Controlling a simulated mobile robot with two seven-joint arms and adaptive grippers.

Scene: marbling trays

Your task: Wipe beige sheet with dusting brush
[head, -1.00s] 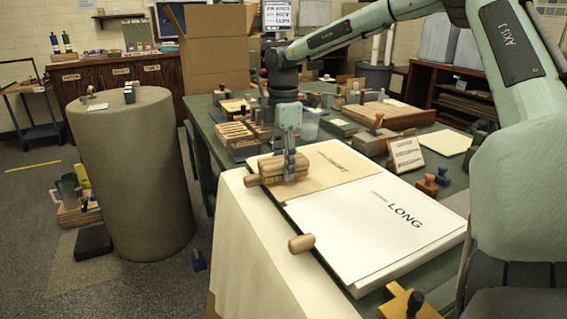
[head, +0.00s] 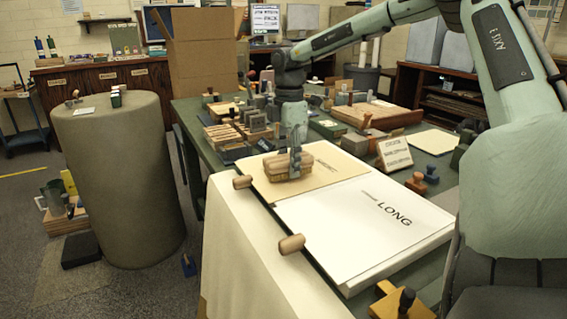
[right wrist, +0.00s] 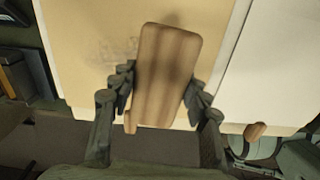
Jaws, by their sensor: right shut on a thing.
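The beige sheet (head: 335,166) lies flat on a board on the table, beside a white sheet (head: 350,225) marked LONG. My right gripper (head: 294,170) points down over the beige sheet's left part and is shut on the dusting brush (head: 278,168). The brush has a wooden back and lies low at the sheet; I cannot tell if its bristles touch. In the right wrist view the brush (right wrist: 165,75) sits between the fingers (right wrist: 158,95), with the beige sheet (right wrist: 85,45) below. A faint grey smudge shows left of the brush. My left gripper is not in view.
Two wooden knobs (head: 242,182) (head: 291,244) stick out at the board's left edge. Stamps (head: 417,183) and a small sign (head: 394,153) stand to the right. Wooden blocks and boxes (head: 222,136) crowd the table behind.

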